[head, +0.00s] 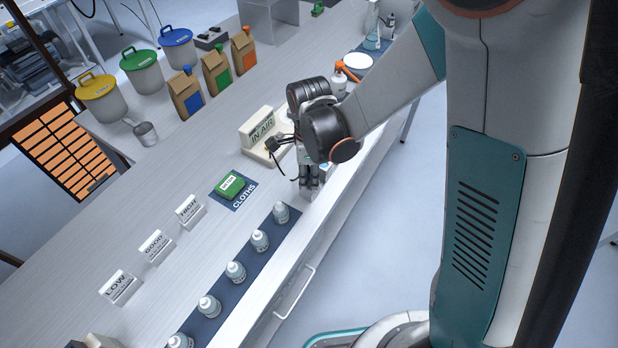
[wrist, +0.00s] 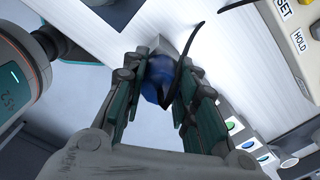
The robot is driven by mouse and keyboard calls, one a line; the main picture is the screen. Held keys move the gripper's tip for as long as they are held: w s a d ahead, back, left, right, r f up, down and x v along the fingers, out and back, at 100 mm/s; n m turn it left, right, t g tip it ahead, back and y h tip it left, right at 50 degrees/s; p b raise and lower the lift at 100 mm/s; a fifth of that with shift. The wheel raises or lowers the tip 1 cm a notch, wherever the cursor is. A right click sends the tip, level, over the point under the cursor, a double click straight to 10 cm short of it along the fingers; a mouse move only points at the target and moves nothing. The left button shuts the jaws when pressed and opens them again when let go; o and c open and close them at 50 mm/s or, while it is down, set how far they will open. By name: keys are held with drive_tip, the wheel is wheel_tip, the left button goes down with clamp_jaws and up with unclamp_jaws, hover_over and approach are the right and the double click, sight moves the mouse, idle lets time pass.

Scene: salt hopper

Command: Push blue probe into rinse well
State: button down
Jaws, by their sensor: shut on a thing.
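My gripper (head: 309,186) is low over the front edge of the bench, and it also shows in the wrist view (wrist: 165,74). Its fingers are shut on the blue probe (wrist: 157,80), with a black cable looping up from it. The probe's lower end is hidden, so I cannot tell how deep it sits. A grey block (wrist: 167,48) shows just beyond the probe in the wrist view; I cannot tell for sure whether it is the rinse well. In the head view my arm and gripper hide the probe.
A meter reading "IN AIR" (head: 261,130) stands left of my gripper. A green block (head: 231,186) lies on the blue CLOTHS mat (head: 238,203). Several small bottles (head: 236,272) line a dark strip along the front edge. LOW, GOOD and HIGH signs (head: 157,246) stand behind them.

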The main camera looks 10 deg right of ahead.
drive_tip(key=shift+r, duration=0.2)
drive_tip(key=shift+r+p, duration=2.6)
drive_tip(key=shift+r, duration=1.2)
drive_tip(key=shift+r, duration=0.1)
